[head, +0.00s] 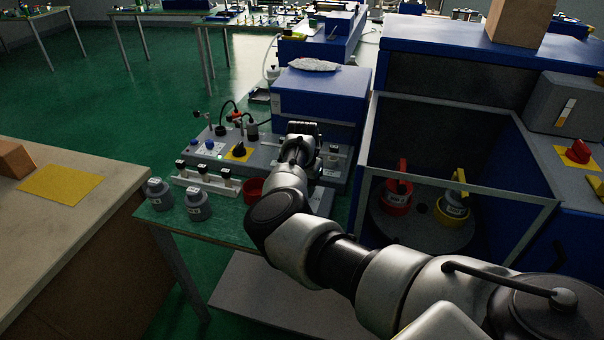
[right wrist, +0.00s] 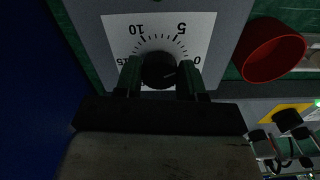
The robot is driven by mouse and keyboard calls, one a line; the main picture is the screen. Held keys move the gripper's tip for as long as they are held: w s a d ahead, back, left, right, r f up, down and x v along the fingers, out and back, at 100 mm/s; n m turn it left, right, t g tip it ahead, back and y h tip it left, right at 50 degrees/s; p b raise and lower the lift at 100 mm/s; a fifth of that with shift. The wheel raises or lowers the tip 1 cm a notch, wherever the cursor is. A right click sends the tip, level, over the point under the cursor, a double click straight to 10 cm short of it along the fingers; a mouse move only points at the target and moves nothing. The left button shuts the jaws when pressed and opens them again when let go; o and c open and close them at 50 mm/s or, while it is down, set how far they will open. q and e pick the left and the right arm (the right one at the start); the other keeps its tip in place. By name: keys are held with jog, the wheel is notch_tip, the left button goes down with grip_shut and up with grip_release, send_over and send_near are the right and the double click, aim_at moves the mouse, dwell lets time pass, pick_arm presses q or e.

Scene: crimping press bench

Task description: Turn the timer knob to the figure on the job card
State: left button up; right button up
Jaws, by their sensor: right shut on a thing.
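The timer knob (right wrist: 159,70) is round and black. It sits on a white dial plate (right wrist: 155,25) marked 0, 5, 10 and 15. My right gripper (right wrist: 159,77) is shut on the knob, one finger on each side. A faint light mark shows on the knob's right side, toward the 0 end; its exact reading is unclear. In the head view my right gripper (head: 303,130) reaches the grey bench unit before the blue box, and its own wrist hides the knob. I cannot make out a job card with a readable figure. My left gripper is not in view.
A red cup (head: 253,190) stands close to my right wrist. Two grey jars (head: 198,205) stand at the bench's left corner. A black knob on a yellow plate (head: 239,151) is left of my gripper. A framed enclosure (head: 455,190) with red and yellow pots stands right.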

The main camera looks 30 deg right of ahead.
jog(key=n+p, duration=0.1)
jog(key=p, duration=0.1)
jog(key=n+p, duration=0.1)
jog(key=n, duration=0.1)
jog(key=shift+s+r+n+p, duration=0.1)
jog(key=shift+r+n+p, duration=0.1)
jog(key=shift+n+p, duration=0.15)
jog(key=shift+f+n+p, duration=0.2)
jog(key=shift+n+p, duration=1.1)
jog(key=shift+n, duration=0.15)
jog(key=o, duration=0.9)
notch_tip(320, 180, up, 11)
jog(key=shift+f, duration=0.1)
jog(key=shift+d, duration=0.1)
